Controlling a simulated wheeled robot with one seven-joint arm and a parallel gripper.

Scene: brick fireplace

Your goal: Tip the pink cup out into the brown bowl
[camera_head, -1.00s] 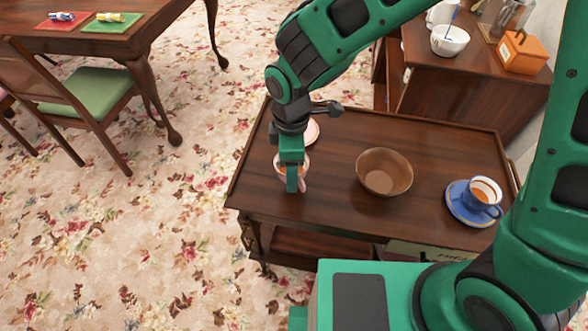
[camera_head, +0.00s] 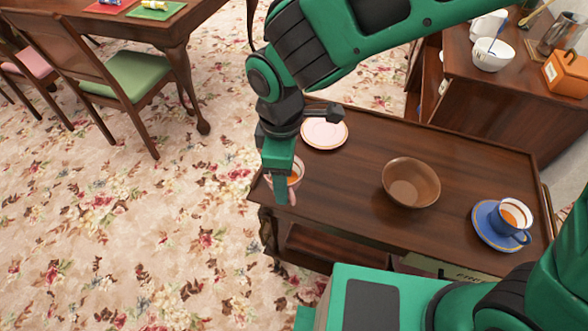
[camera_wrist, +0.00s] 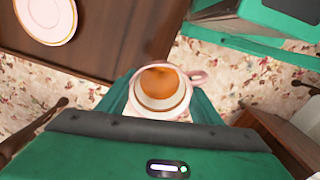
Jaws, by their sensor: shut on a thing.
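My gripper (camera_head: 281,190) is shut on the pink cup (camera_head: 297,172), at the left front corner of the dark wooden trolley (camera_head: 345,195). In the wrist view the cup (camera_wrist: 186,110) sits between my two fingers, close to upright, with orange-brown liquid (camera_wrist: 160,82) inside. My fingers hide much of the cup in the head view. The brown bowl (camera_head: 411,172) stands on the trolley to the right of my gripper, and looks empty. It is out of the wrist view.
A pink saucer (camera_head: 324,133) lies behind the cup. A blue cup (camera_head: 513,215) with orange-brown liquid stands on a blue saucer (camera_head: 483,222) right of the bowl. A cabinet (camera_head: 500,110) with a white bowl (camera_head: 492,56) stands behind. The trolley top between cup and bowl is clear.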

